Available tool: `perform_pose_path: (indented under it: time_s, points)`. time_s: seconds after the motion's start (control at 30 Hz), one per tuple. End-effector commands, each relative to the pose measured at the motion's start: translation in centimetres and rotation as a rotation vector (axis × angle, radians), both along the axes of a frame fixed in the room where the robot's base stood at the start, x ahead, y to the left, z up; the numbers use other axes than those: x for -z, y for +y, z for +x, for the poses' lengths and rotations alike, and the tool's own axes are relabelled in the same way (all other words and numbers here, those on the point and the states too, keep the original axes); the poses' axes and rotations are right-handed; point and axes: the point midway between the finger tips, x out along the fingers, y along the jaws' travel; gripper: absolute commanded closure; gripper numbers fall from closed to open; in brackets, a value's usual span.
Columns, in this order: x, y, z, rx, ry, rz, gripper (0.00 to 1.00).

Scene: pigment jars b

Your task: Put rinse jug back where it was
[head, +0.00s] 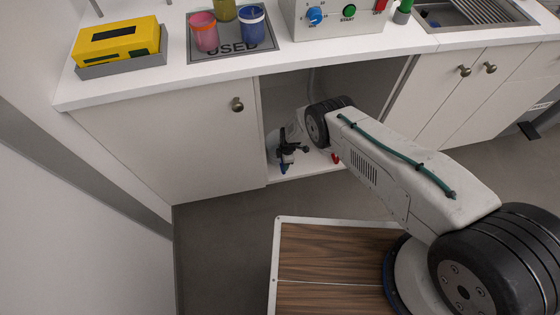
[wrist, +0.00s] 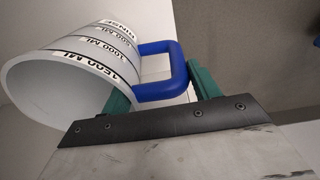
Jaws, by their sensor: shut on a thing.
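The rinse jug (wrist: 85,72) is white, with a blue handle (wrist: 178,62) and black-on-white labels for RINSE and volumes in the wrist view. It lies tilted in that picture, with its wide open mouth toward the lower left. My gripper (wrist: 160,90) has green fingers, one on each side of the handle, and is shut on it. In the head view my gripper (head: 289,150) is low at the open cupboard bay under the counter. My forearm hides part of the bay. The jug's outline is hard to make out there against the pale interior.
The cupboard floor (head: 310,166) has a small red thing (head: 335,158) on it. A closed door (head: 170,140) is left of the bay, more doors right. On the counter stand a yellow box (head: 115,42), several cups on a USED mat (head: 232,50), and a machine with knobs (head: 340,20).

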Motion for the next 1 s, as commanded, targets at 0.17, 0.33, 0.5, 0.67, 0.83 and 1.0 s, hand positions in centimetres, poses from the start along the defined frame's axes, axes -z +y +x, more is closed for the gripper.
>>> perform_pose_path:
  time_s: [0.17,0.33,0.5,0.67,0.83,1.0]
  points:
    - [0.5,-0.3,0.3,0.005,-0.004,0.002,0.99]
    - [0.5,-0.2,0.3,0.005,-0.004,0.002,0.99]
    - [0.8,-0.3,0.2,0.004,-0.002,0.001,0.28]
    - [0.8,-0.3,0.2,0.004,-0.002,0.001,0.17]
    - [0.7,-0.3,0.2,0.004,-0.002,0.001,0.17]
    - [-0.4,-0.3,0.4,0.004,-0.002,0.002,0.17]
